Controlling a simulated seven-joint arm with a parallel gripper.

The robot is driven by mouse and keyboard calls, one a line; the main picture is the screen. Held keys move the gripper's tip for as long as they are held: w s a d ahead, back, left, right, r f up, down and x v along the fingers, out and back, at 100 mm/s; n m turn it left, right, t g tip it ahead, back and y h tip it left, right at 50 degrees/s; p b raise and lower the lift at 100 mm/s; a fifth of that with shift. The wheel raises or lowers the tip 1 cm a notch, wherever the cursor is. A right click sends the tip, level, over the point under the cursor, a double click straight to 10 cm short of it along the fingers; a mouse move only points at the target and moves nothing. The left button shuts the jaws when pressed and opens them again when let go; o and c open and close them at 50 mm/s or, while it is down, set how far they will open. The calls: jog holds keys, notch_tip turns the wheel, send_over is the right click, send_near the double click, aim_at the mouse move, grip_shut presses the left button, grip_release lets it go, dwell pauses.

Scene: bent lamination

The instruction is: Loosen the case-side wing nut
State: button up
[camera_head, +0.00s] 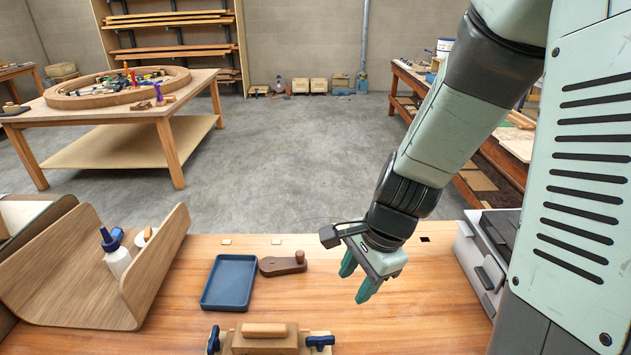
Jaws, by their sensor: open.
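A wooden clamping jig (265,342) stands at the front edge of the bench, cut off by the bottom of the picture. It has two dark blue wing nuts. The right wing nut (320,342) is on the side toward the grey case (482,262). The left wing nut (213,340) is at the other end. My gripper (356,281) has teal fingers, open and empty, pointing down. It hangs above the bench, behind and a little right of the right wing nut, apart from it. How tight either nut is cannot be seen.
A blue tray (230,283) and a dark wooden piece with a knob (283,265) lie behind the jig. A bent wood shell (100,290) with a glue bottle (116,254) stands at left. The bench (400,325) is clear between jig and case.

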aim_at(320, 337)
jog(key=a+f+m, duration=0.1)
jog(key=a+f, duration=0.1)
jog(key=f, duration=0.3)
jog(key=a+f+m+y, duration=0.1)
jog(key=f+m, duration=0.1)
jog(key=f, duration=0.4)
jog(key=a+f+m, duration=0.2)
jog(key=f, duration=0.3)
jog(key=shift+s+a+f+g+y, duration=0.3)
jog(key=shift+s+a+g, duration=0.05)
jog(key=shift+s+g, duration=0.05)
jog(key=shift+c, duration=0.3)
grip_shut()
